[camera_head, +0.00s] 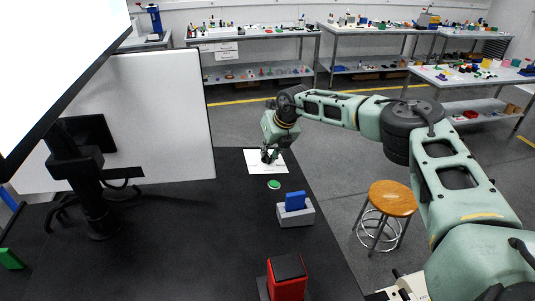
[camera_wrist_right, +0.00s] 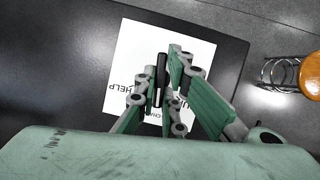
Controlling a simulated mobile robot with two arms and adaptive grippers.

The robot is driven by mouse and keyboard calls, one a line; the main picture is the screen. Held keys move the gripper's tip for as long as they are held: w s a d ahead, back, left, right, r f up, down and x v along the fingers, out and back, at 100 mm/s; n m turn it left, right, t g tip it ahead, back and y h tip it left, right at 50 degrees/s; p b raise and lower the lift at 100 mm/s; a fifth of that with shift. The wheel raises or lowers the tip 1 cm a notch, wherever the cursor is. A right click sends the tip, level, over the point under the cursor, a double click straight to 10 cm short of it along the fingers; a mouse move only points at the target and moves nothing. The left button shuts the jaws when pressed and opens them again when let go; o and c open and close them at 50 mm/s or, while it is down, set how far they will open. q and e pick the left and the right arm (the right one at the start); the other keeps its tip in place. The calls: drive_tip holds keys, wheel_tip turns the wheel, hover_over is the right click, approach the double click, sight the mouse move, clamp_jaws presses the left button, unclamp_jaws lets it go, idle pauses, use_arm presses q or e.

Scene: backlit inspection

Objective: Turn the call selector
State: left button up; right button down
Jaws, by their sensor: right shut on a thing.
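The call selector shows in the right wrist view as a dark, narrow bar (camera_wrist_right: 162,66) over a white card (camera_wrist_right: 136,52). The card carries printed words; "HELP" is readable near its left edge, and the others are partly covered by my fingers. In the head view the card (camera_head: 282,168) lies at the far end of the black table. My right gripper (camera_head: 268,157) reaches down over the card and is shut on the selector, with a finger on each side of the bar. The selector's base is hidden. My left gripper is in neither view.
On the black table (camera_head: 190,250) are a green disc (camera_head: 274,184), a grey holder (camera_head: 296,217) with a blue block (camera_head: 295,200), and a red bin (camera_head: 287,281). A white panel (camera_head: 165,120) and monitor stand (camera_head: 90,190) are left. A wooden stool (camera_head: 392,198) stands right.

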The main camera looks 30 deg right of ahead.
drive_tip(key=n+b, duration=0.1)
drive_tip(key=n+y+b, duration=0.1)
drive_tip(key=n+b, duration=0.1)
drive_tip(key=n+y+b, duration=0.1)
drive_tip(key=n+b, duration=0.1)
drive_tip(key=shift+d+f, duration=0.1)
drive_tip(key=shift+f, duration=0.15)
drive_tip(key=shift+n+y+b, duration=0.4)
drive_tip(key=shift+n+b, duration=0.4)
drive_tip(key=shift+n, duration=0.3)
drive_tip(key=shift+r+n+g+y+b, duration=0.25)
drive_tip(key=shift+n+g+y+b, duration=0.2)
drive_tip(key=shift+n, duration=1.25)
drive_tip(key=c, duration=1.9)
unclamp_jaws()
drive_tip(key=shift+o, duration=0.2)
drive_tip(key=shift+d+r, duration=0.15)
drive_tip(key=shift+r, duration=0.05)
drive_tip(key=v, duration=1.1)
drive_tip(key=shift+d+r, duration=0.15)
drive_tip(key=shift+r, duration=0.1)
